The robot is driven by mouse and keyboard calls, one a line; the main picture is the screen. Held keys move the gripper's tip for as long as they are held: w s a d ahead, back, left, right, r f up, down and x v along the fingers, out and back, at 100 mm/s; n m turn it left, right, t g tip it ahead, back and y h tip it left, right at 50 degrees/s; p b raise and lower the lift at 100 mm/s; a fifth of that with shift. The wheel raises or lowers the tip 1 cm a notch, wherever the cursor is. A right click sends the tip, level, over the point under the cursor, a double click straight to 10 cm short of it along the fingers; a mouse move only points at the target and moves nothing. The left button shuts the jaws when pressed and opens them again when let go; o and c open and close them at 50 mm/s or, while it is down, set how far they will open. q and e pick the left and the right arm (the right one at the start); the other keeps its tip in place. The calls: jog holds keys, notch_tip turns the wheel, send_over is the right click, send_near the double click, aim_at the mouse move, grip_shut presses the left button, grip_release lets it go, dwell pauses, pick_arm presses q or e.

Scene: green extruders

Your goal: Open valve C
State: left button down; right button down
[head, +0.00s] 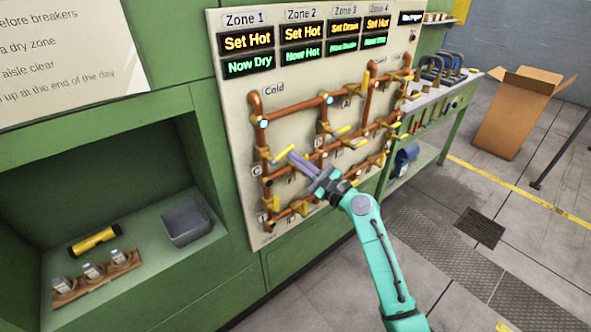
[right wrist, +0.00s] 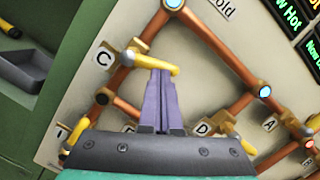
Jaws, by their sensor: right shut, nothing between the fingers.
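Valve C sits on the left copper pipe of the panel. Its yellow handle (head: 284,153) points right, crosswise to its pipe; it also shows in the right wrist view (right wrist: 155,64). The white C label (right wrist: 103,58) is left of the valve body, and this label (head: 257,170) shows small in the head view. My right gripper (head: 290,156) has its purple fingers closed together and empty. In the right wrist view its fingertips (right wrist: 159,73) are right at the handle's lower side; whether they touch cannot be told. My left gripper is not in view.
The cream panel (head: 235,65) carries more copper pipes and yellow-handled valves, with D (right wrist: 203,129) and A (right wrist: 270,123) labels near. Zone displays (head: 305,33) are above. A green alcove at left holds a grey bin (head: 186,222) and a yellow flashlight (head: 94,241).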

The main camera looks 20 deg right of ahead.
jog(key=shift+s+a+r+n+g+y, duration=0.15)
jog(key=shift+r+n, duration=0.15)
jog(key=shift+n, duration=0.55)
jog(key=shift+w+r+n+g+y, duration=0.1)
jog(key=shift+r+n+g, duration=0.15)
jog(key=shift+n, duration=0.55)
jog(key=shift+s+a+r+n+g+y, duration=0.1)
jog(key=shift+r+n, duration=0.25)
jog(key=shift+n, duration=0.5)
jog(key=shift+s+a+r+n+g+p, duration=0.1)
jog(key=shift+a+r+n+g+p, duration=0.15)
jog(key=shift+n, duration=0.8)
jog(key=shift+s+a+r+n+g+p, duration=0.15)
jog(key=shift+a+r+n+p, duration=0.15)
jog(key=shift+n, duration=0.75)
dwell(1.0)
jog(key=shift+w, duration=0.15)
